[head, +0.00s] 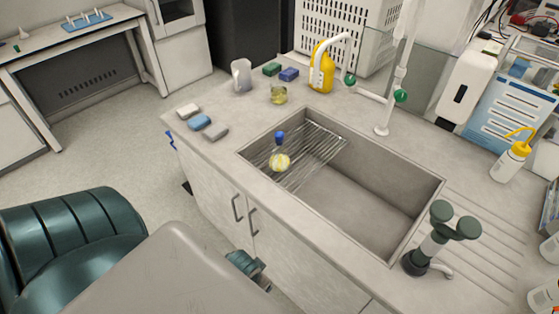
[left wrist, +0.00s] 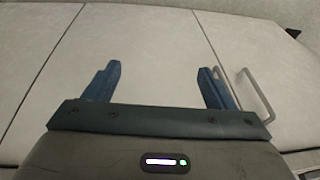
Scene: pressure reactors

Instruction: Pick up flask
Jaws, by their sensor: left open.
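A flask (head: 280,162) with a round body, yellow-tinted contents and a blue cap stands on the wire rack (head: 318,150) in the left part of the sink. My left gripper (head: 250,268) shows only partly at the bottom of the head view, in front of the cabinet and below the counter top. In the left wrist view my left gripper (left wrist: 160,70) is open, with nothing between its fingers, and faces pale cabinet doors. It is well apart from the flask, which is not in that view. My right gripper is not in view.
The sink (head: 350,205) is empty right of the rack. Sponges (head: 200,122) lie on the counter to its left. A small beaker (head: 279,95), a yellow bottle (head: 321,72) and a tap (head: 384,120) stand behind it. A dark green multi-headed fixture (head: 436,235) stands at the front right.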

